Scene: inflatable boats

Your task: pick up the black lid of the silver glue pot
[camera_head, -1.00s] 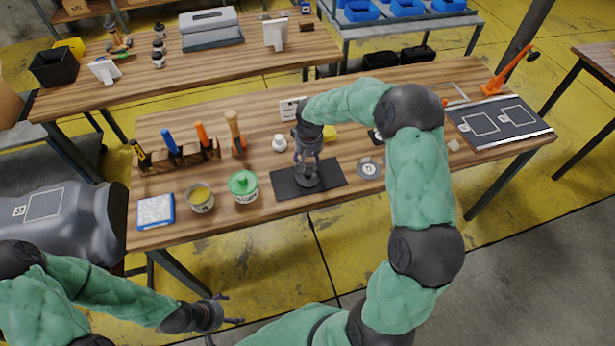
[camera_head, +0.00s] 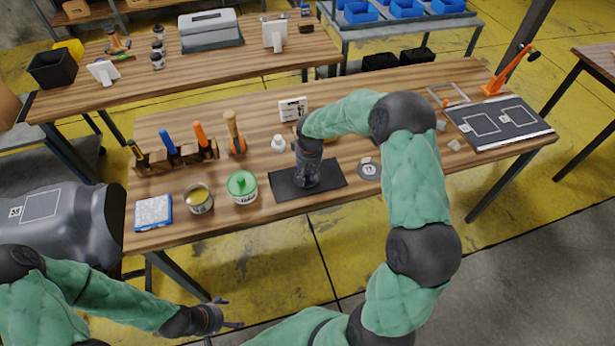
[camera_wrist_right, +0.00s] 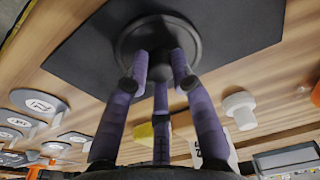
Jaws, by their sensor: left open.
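The silver glue pot (camera_head: 199,199) stands uncovered on the bench, with yellow content showing. The black lid (camera_wrist_right: 125,45) lies on a black mat (camera_head: 332,177). In the right wrist view, the lid is a round dark disc. My right gripper (camera_head: 307,182) is over the mat, and its purple fingers (camera_wrist_right: 160,70) reach down to the middle of the lid. Fingers and wrist hide most of the lid in the head view. Whether the fingers grip it cannot be told. My left gripper (camera_head: 232,313) is open and empty, off the bench's front edge.
A green-topped pot (camera_head: 242,188) stands between the silver pot and the mat. A white knob-like object (camera_head: 278,143) stands behind the mat, and a round grey disc (camera_head: 369,169) lies to its right. A tool rack (camera_head: 178,157) is at the left.

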